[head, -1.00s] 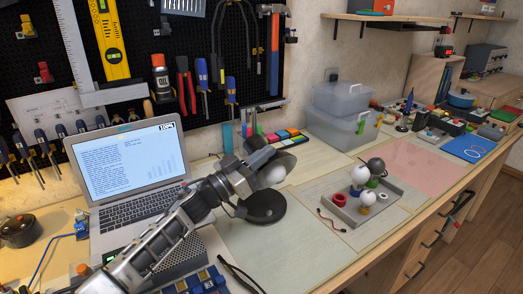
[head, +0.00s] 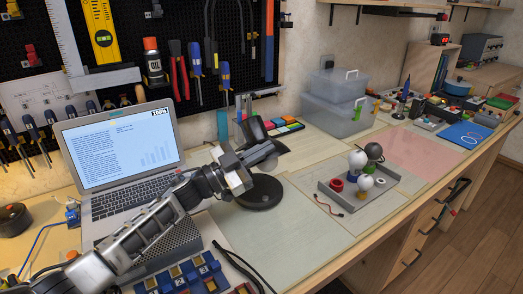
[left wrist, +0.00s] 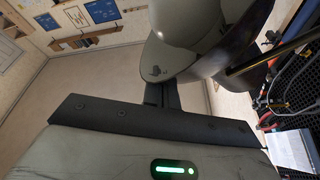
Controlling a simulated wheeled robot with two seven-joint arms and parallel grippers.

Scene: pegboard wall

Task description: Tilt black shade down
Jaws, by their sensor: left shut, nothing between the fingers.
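The black lamp shade (head: 256,129) is in the middle of the head view, above its round black base (head: 265,194) on the bench. My left gripper (head: 268,150) is shut and empty, right against the shade; part of the shade is hidden behind it. I cannot tell for sure whether they touch. The lamp's bulb is not clearly visible. My right gripper is not in view.
An open laptop (head: 120,150) stands left of the lamp, behind my left arm. A grey tray (head: 340,200) with bulbs is to the right. Clear plastic boxes (head: 335,118) stand behind. The pale mat (head: 290,235) in front is clear.

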